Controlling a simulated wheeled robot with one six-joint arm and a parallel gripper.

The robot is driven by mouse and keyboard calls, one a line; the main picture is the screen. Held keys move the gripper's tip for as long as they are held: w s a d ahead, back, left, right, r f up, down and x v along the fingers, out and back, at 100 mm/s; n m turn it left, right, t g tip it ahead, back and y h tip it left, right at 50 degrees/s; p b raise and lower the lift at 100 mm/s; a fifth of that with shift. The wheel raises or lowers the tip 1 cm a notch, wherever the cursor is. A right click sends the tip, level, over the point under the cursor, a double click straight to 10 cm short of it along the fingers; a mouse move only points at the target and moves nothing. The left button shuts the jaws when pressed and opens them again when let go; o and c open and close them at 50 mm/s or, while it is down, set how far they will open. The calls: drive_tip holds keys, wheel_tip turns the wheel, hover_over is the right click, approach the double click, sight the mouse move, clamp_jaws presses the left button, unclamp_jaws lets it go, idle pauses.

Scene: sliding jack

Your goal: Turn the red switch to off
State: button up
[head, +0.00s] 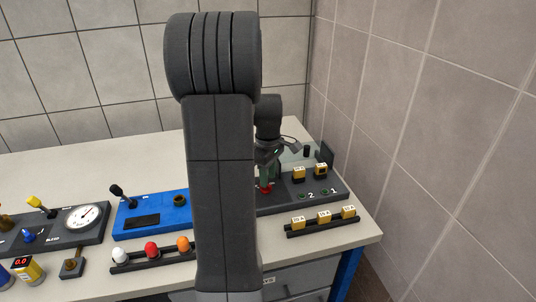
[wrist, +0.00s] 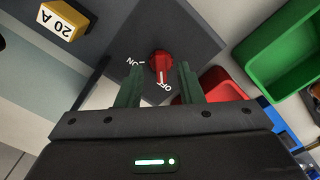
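The red switch (wrist: 160,62) is a round knob on a dark panel (wrist: 190,35), with ON printed to its left and OFF just below it in the wrist view. A small white mark on the knob's lower side points down, close to the OFF label. My gripper (wrist: 158,75) is open, with one green finger on each side of the knob. I cannot tell whether either finger touches it. In the head view the red switch (head: 265,190) shows just below my gripper (head: 266,176), partly hidden by my arm.
Yellow fuse blocks (head: 323,216) stand in a rack right of the switch. A blue panel (head: 150,215) with a black lever is to the left. The wrist view shows a green bin (wrist: 285,45) and a red bin (wrist: 220,85). A tiled wall (head: 420,130) rises at right.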

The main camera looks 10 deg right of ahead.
wheel_tip(320, 180, up, 11)
idle(0.3)
wheel_tip(320, 180, down, 14)
drive_tip(key=shift+r, duration=0.1)
idle(0.7)
drive_tip(key=shift+r, duration=0.1)
